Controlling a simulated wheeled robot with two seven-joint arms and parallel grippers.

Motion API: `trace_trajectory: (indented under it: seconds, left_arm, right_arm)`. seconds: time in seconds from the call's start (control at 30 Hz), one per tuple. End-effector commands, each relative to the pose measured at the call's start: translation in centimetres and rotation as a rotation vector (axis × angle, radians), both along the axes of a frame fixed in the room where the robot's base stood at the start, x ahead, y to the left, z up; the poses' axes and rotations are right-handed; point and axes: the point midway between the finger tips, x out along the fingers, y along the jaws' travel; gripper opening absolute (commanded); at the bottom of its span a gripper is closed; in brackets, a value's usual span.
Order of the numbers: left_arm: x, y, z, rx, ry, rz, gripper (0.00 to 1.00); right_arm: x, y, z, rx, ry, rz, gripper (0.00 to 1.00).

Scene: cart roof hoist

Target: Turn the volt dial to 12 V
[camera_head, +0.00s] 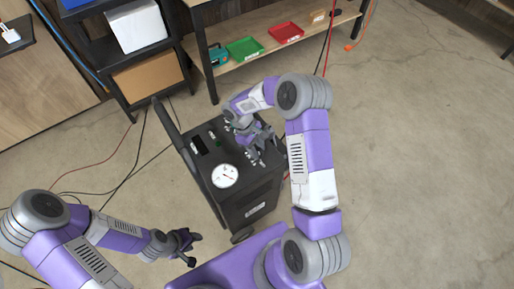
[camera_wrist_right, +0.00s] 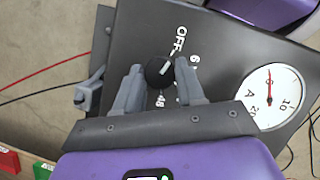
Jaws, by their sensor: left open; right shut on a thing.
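The volt dial (camera_wrist_right: 156,76) is a black round knob with a white pointer line on the dark top panel of the cart (camera_head: 250,192). Its pointer slants to the upper right in the right wrist view. The "OFF" and "6" marks show beside it, and "48" shows below it. The mark for 12 cannot be made out; a finger covers part of the scale. My right gripper (camera_wrist_right: 160,78) is shut on the dial, one finger on each side; it also shows over the panel in the head view (camera_head: 254,146). My left gripper (camera_head: 192,248) is open and empty, left of the cart's front.
A round white gauge (camera_head: 224,175) marked A sits on the panel; it also shows in the right wrist view (camera_wrist_right: 272,97). A handle (camera_head: 168,125) runs along the cart's left side. Behind stand a shelf with green (camera_head: 244,49) and red trays (camera_head: 286,33). Cables lie on the left floor.

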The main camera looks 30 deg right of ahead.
Motion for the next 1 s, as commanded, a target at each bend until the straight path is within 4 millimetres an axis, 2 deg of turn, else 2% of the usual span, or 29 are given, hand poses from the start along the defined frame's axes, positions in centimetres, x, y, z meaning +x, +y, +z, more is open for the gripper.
trace_trajectory:
  seconds: [1.0]
  left_arm:
    - [0.0,0.0,2.5,0.000,0.000,0.000,0.43]
  right_arm:
    - [0.1,-0.6,0.2,-0.001,-0.002,-0.918,0.08]
